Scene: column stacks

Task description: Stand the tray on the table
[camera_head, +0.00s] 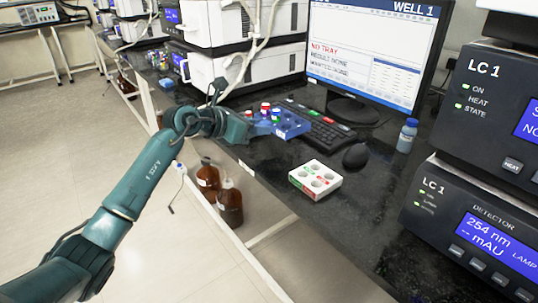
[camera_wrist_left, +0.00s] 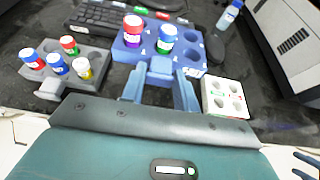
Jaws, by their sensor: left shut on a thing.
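The blue tray (camera_head: 292,129) has numbered holes and carries two capped vials, one red-topped (camera_wrist_left: 133,24) and one blue-topped (camera_wrist_left: 167,35). My left gripper (camera_head: 243,127) is shut on the tray's near tab (camera_wrist_left: 160,66), with one finger on each side in the left wrist view. The tray looks about level, close to the keyboard's near side. I cannot tell whether its underside touches the black table (camera_head: 370,215).
A white block with holes (camera_head: 316,179) stands right of the blue tray. A grey rack (camera_wrist_left: 95,57) with several vials is to its left. Keyboard (camera_head: 322,133), monitor (camera_head: 370,60), mouse (camera_head: 355,155) and blue-capped bottle (camera_head: 407,136) lie beyond. Brown bottles (camera_head: 229,206) stand below the table edge.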

